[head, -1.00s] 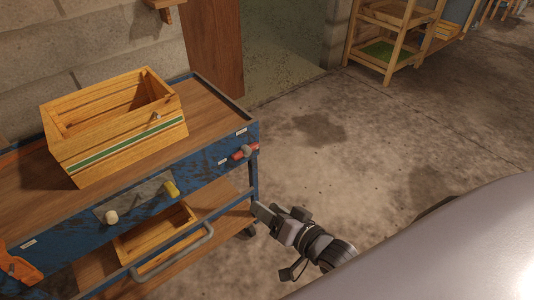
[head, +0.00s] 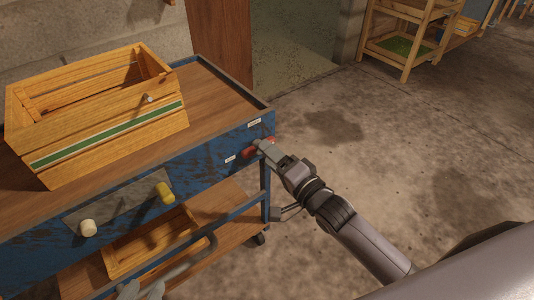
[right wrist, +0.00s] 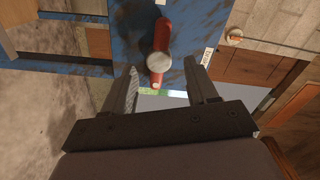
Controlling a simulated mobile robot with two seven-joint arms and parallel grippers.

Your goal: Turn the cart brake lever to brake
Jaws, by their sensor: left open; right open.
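The blue cart (head: 216,138) stands at the left, with a wooden top. Its red brake lever (head: 248,154) is on the front face near the right corner, between two small white labels, and is partly covered by my right gripper (head: 262,147). In the right wrist view the lever (right wrist: 161,36) has a round grey hub, and its long red bar runs up and down the picture. The open fingers of my right gripper (right wrist: 163,66) are on either side of its lower part, with gaps visible.
A wooden crate (head: 112,138) with a green stripe stands on the cart top. A cream knob (head: 88,228) and a yellow knob (head: 165,192) stick out from the cart front. A lower wooden box (head: 125,258) sits beneath.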

